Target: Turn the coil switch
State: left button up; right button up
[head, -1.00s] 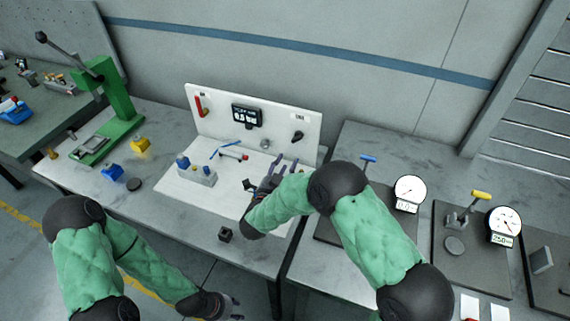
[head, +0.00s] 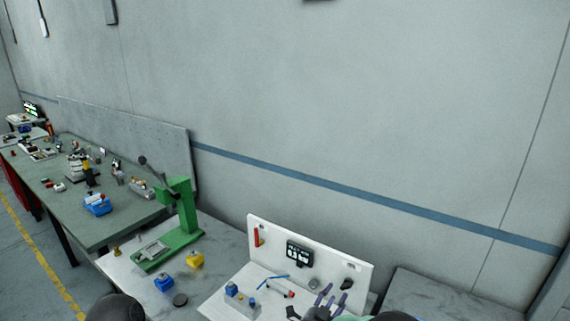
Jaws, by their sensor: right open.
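A white upright panel (head: 340,267) stands at the back of a white board at the bottom of the head view. A dark knob (head: 347,283), which looks like the coil switch, is on the panel's right part. My right gripper (head: 333,295) is open with its fingers pointing up, in front of the panel and just left of and below the knob in the picture. I see no contact with the knob. The rest of my right arm is mostly cut off by the lower edge. My left gripper is out of view.
A dark display (head: 299,253) and a red handle (head: 257,237) are on the same panel. A blue-topped block (head: 232,290) and a red-ended cylinder (head: 281,290) are on the board. A green lever press (head: 185,215) stands to the left, near yellow (head: 195,260) and blue (head: 164,282) blocks.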

aim_at(348, 283)
jog(key=k+j, duration=0.85)
